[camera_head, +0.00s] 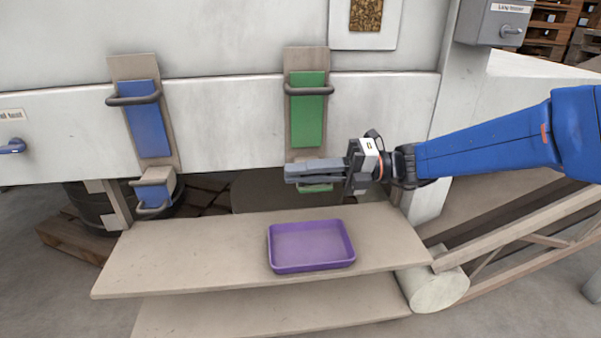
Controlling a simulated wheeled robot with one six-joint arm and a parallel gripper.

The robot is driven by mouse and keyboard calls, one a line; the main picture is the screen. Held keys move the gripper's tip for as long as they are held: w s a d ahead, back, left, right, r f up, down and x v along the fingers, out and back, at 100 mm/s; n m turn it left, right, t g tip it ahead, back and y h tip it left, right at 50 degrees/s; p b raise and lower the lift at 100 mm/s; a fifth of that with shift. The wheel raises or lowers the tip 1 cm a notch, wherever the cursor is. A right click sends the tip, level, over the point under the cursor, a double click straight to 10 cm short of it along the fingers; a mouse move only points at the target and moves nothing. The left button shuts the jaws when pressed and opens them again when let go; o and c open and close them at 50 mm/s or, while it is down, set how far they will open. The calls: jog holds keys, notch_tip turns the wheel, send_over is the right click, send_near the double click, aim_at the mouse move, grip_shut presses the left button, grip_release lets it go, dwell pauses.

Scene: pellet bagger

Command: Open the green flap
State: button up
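A tall green panel (307,122) with a dark bar handle (311,91) across its top is set on a beige backing on the white machine wall. Below it is a smaller green piece (316,188), apparently the green flap, mostly hidden behind my gripper. My gripper (288,172) points left in front of this lower green piece. Its fingers are seen from the side and lie close together in the picture. The view does not show whether they touch the flap or a handle, or whether anything is between them.
A purple tray (312,267) sits on the beige shelf (180,250) below. To the left are a tall blue panel (150,130) with a handle and a smaller blue flap (153,196) with a handle. A grey box (492,22) hangs at upper right.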

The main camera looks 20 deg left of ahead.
jog(key=shift+o, duration=0.2)
jog(key=v, duration=1.2)
jog(key=shift+f, duration=0.1)
jog(key=s+d+f+n+t+h, duration=0.4)
jog(key=d+n, duration=0.4)
jog(key=d, duration=0.5)
jog(key=s+d+f+n+t+h, duration=0.5)
jog(key=d+n, duration=0.4)
jog(key=d, duration=0.5)
jog(key=s+d+f+n+t+h, duration=0.5)
jog(key=d+n, duration=0.4)
jog(key=d, duration=0.5)
jog(key=s+h, duration=0.1)
jog(key=s, duration=0.1)
jog(key=shift+s+d+f, duration=0.2)
jog(key=shift+s+f, duration=0.1)
jog(key=shift+s, duration=0.05)
